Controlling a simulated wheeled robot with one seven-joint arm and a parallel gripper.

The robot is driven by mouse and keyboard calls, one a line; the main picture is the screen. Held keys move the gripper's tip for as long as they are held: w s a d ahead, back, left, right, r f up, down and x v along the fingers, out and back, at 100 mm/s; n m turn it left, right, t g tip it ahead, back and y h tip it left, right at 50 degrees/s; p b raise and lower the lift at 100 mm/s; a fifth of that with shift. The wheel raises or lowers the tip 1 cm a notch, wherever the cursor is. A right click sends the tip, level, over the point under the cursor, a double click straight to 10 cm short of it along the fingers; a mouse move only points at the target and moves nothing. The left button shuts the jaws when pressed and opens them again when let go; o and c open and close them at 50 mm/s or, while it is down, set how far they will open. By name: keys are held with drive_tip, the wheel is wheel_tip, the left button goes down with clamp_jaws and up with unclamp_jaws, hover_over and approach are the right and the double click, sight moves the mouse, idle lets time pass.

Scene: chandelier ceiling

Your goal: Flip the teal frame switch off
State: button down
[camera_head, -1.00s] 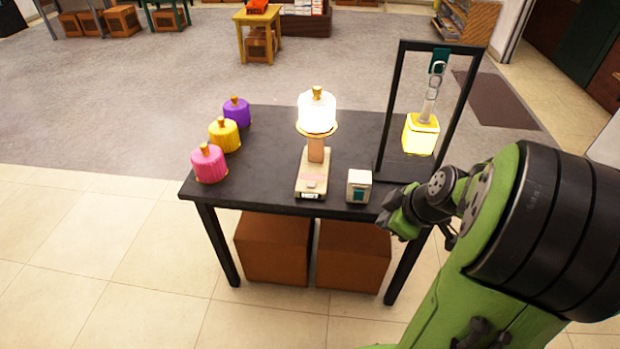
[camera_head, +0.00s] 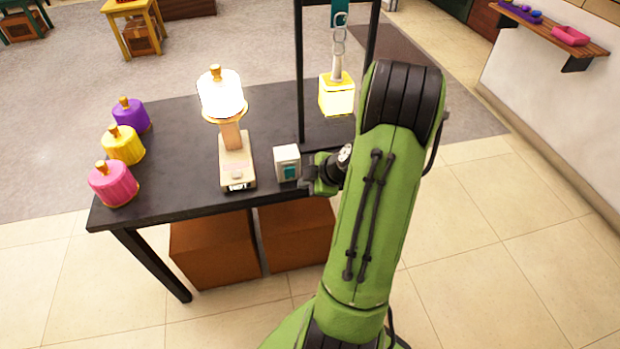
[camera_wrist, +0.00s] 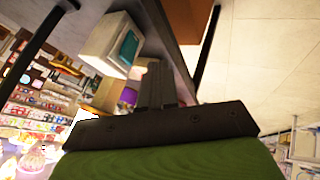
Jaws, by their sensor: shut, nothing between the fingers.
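The switch box (camera_head: 287,163) is a small white block with a teal panel on its front, standing near the front edge of the black table. It also shows in the wrist view (camera_wrist: 113,43), with the teal panel at its right side. My gripper (camera_head: 308,177) is shut and empty, just right of the box at the table's front edge. In the wrist view the closed fingers (camera_wrist: 157,85) point toward the box's lower right. I cannot tell whether they touch it. The hanging lamp (camera_head: 337,95), on a teal mount, glows yellow.
A lit lamp with a white shade (camera_head: 221,95) stands on the table (camera_head: 180,200) left of the box. Pink (camera_head: 113,184), yellow (camera_head: 123,146) and purple (camera_head: 131,115) shades stand at the left. A black frame (camera_head: 300,70) rises behind my gripper. Brown boxes (camera_head: 215,248) sit below.

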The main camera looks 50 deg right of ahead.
sight(286, 175)
drive_tip(key=w+f, duration=0.1)
drive_tip(key=w, duration=0.1)
drive_tip(key=w+d+f, duration=0.1)
drive_tip(key=w, duration=0.1)
drive_tip(key=w+f, duration=0.1)
drive_tip(key=shift+w+d+f, duration=0.1)
drive_tip(key=shift+w+d, duration=0.2)
drive_tip(key=shift+w, duration=0.1)
drive_tip(key=shift+w+d, duration=0.2)
drive_tip(key=shift+w, duration=0.05)
drive_tip(key=shift+w+d+r+g+y+p, duration=0.2)
drive_tip(key=shift+w+r+g+y+p, duration=0.1)
drive_tip(key=shift+w+r+g+p, duration=0.25)
drive_tip(key=shift+s+f, duration=0.15)
drive_tip(key=shift+f, duration=0.1)
